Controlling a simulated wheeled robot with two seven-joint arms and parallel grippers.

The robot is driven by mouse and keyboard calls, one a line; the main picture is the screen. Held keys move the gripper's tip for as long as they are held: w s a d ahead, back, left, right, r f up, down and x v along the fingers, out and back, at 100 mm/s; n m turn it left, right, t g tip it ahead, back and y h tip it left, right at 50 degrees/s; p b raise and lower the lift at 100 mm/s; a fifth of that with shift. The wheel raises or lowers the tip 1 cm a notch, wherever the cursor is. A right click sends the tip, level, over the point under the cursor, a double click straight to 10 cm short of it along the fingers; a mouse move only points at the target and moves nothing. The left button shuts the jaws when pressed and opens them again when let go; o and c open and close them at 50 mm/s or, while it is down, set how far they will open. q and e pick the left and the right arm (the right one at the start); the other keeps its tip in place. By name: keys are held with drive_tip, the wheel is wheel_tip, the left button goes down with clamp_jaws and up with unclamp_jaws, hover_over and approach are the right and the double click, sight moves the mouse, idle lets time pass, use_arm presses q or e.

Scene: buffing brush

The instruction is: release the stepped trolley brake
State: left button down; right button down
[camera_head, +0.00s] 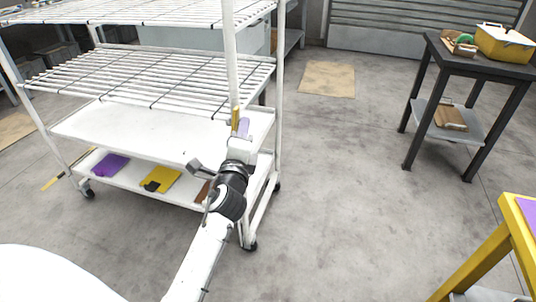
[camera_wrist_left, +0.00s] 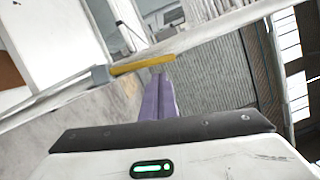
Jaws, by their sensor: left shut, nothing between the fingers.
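The white stepped trolley (camera_head: 275,120) stands at the left on small dark casters (camera_head: 249,246). A yellow lever (camera_head: 236,117) sits on its near right upright. In the left wrist view the lever (camera_wrist_left: 142,64) sticks out from a grey collar (camera_wrist_left: 100,74) on the white post. My left gripper (camera_head: 243,127) has purple fingers, shut and empty, right at the lever. In the left wrist view the fingertips (camera_wrist_left: 160,82) are just below the lever's free end. I cannot tell whether they touch it. My right gripper is not in view.
The trolley's bottom shelf holds a purple piece (camera_head: 110,165) and a yellow piece (camera_head: 161,180). A dark table (camera_head: 470,65) with a yellow box (camera_head: 505,45) stands at the back right. A yellow-framed table (camera_head: 478,250) is at the front right.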

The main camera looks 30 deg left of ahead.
use_arm(q)
drive_tip(key=shift+s+a+r+n+p, duration=0.15)
drive_tip(key=shift+a+r+n+p, duration=0.1)
drive_tip(key=shift+a+n+p, duration=0.45)
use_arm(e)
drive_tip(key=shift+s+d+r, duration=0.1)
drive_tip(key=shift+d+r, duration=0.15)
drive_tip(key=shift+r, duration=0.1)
